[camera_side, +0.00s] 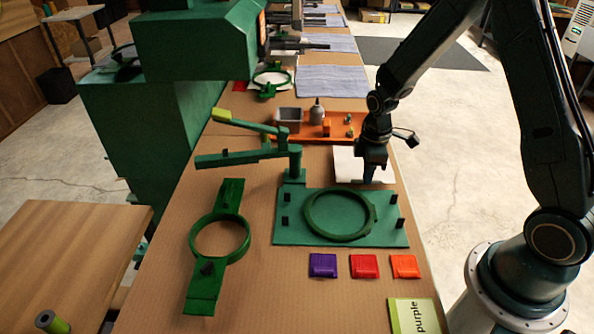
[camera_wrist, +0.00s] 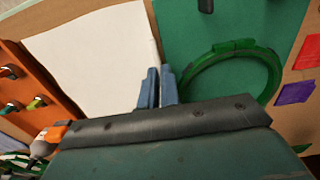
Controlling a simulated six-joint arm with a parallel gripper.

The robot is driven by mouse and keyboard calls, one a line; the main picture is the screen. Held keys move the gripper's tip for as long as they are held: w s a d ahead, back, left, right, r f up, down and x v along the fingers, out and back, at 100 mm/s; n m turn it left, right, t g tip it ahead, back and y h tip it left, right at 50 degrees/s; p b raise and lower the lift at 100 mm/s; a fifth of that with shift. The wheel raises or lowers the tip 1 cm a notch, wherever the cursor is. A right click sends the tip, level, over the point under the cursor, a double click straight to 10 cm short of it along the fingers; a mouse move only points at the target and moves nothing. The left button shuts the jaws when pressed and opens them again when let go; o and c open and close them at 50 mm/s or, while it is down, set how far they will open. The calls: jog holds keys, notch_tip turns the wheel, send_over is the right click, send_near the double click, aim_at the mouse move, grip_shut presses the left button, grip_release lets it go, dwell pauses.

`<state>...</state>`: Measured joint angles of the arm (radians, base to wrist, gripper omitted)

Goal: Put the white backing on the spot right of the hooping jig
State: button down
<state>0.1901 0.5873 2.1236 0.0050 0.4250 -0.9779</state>
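The white backing (camera_side: 345,168) is a flat pale sheet at the far edge of the green hooping jig (camera_side: 290,235) in the side view. It also fills the upper left of the wrist view (camera_wrist: 85,60). The jig plate carries a green ring and several dark posts. My gripper (camera_side: 373,181) points down at the sheet's near edge, beside the jig. In the wrist view its two blue fingers (camera_wrist: 158,87) are close together with a narrow gap, at the sheet's jig-side edge. Whether they pinch that edge is unclear. My arm hides part of the sheet.
An orange tray (camera_side: 318,138) with a grey bin and bottle stands behind the sheet. Purple (camera_side: 323,265), red (camera_side: 364,266) and orange (camera_side: 404,266) pieces lie before the jig, near a "purple" card (camera_side: 414,316). A green hoop frame (camera_side: 205,290) lies left.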

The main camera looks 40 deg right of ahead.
jog(key=shift+f, duration=0.6)
jog(key=shift+f, duration=0.3)
jog(key=c, duration=1.6)
grip_release()
jog(key=shift+o, duration=0.2)
jog(key=shift+r, duration=3.45)
